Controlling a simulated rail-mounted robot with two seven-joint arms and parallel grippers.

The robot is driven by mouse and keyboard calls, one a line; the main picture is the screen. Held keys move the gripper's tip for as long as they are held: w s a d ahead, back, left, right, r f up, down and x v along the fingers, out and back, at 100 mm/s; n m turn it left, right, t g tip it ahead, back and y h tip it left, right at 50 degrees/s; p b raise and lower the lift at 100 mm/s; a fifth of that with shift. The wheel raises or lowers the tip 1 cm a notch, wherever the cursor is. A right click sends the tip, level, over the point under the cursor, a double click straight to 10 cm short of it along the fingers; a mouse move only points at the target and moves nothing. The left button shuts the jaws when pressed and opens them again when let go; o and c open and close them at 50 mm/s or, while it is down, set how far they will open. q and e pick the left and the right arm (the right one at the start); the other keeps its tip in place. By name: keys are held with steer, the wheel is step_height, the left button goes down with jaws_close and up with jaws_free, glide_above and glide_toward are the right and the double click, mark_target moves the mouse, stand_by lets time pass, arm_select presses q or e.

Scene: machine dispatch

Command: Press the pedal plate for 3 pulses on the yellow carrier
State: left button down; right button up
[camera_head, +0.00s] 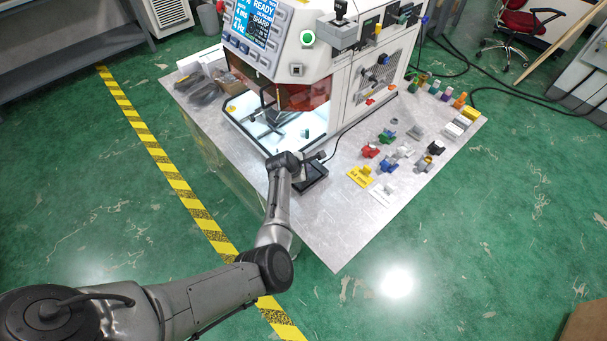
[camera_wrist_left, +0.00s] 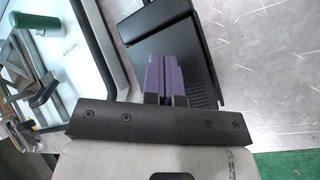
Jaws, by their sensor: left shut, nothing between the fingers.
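The black pedal (camera_head: 311,177) lies on the grey table in front of the machine's open bay. In the left wrist view the dark pedal plate (camera_wrist_left: 205,65) has a ribbed right part. My left gripper (camera_head: 318,157) is at the pedal, fingers together and empty. In the wrist view its narrow fingers (camera_wrist_left: 165,85) overlap the plate; I cannot tell whether they touch it. The machine (camera_head: 330,60) has a lit bay (camera_head: 280,122) with dark fixtures. Its screen (camera_head: 250,22) reads READY. I cannot make out the yellow carrier in the bay. My right gripper is out of view.
A yellow plate (camera_head: 360,177) with dark lettering and a white plate (camera_head: 383,194) lie right of the pedal. Several coloured parts, including a red one (camera_head: 370,151), stand behind them. The front table corner is clear.

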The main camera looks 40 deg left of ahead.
arm_select(q)
steer(key=shift+f, duration=0.2)
steer(key=shift+s+f, duration=0.1)
steer(key=shift+f, duration=0.2)
stand_by(0.6)
steer(key=shift+f+b, duration=0.3)
steer(key=shift+f, duration=0.1)
steer(key=shift+r, duration=0.15)
stand_by(0.4)
steer(key=shift+r+p, duration=0.95)
steer(key=shift+p, duration=0.25)
steer(key=r+p, duration=0.5)
steer(key=shift+w, duration=0.35)
